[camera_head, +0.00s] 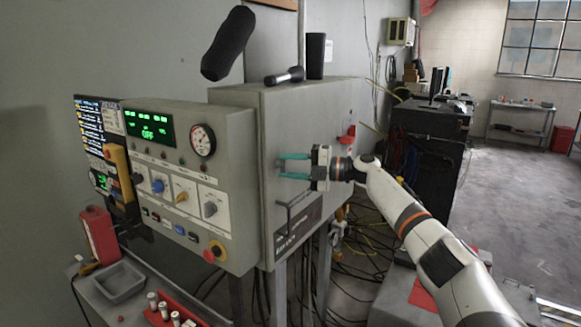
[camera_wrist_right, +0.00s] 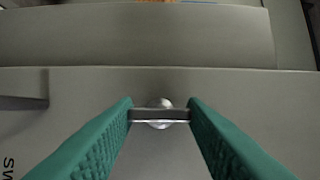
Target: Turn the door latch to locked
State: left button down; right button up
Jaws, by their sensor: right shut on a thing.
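The door latch (camera_wrist_right: 160,113) is a small metal bar on a round shiny hub, on the grey cabinet door (camera_head: 296,125). My right gripper (camera_wrist_right: 160,108) has its teal fingertips at the two ends of the bar, shut on it. In the head view my right gripper (camera_head: 282,165) reaches the door from the right, one finger above the other. The latch itself is small and mostly hidden there by the fingers. A dark bar handle (camera_head: 291,211) stands below the gripper, and it also shows at the left of the wrist view (camera_wrist_right: 24,103).
A control panel (camera_head: 188,180) with knobs, a dial and a green display is left of the door. A black cylinder (camera_head: 316,55) stands on the cabinet top. A red canister (camera_head: 100,235) and a grey tray (camera_head: 122,283) are at lower left. Cables hang below the cabinet.

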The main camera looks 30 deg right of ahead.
jog(key=o, duration=1)
jog(key=b+v, duration=0.3)
jog(key=v, duration=0.9)
jog(key=shift+b, duration=0.3)
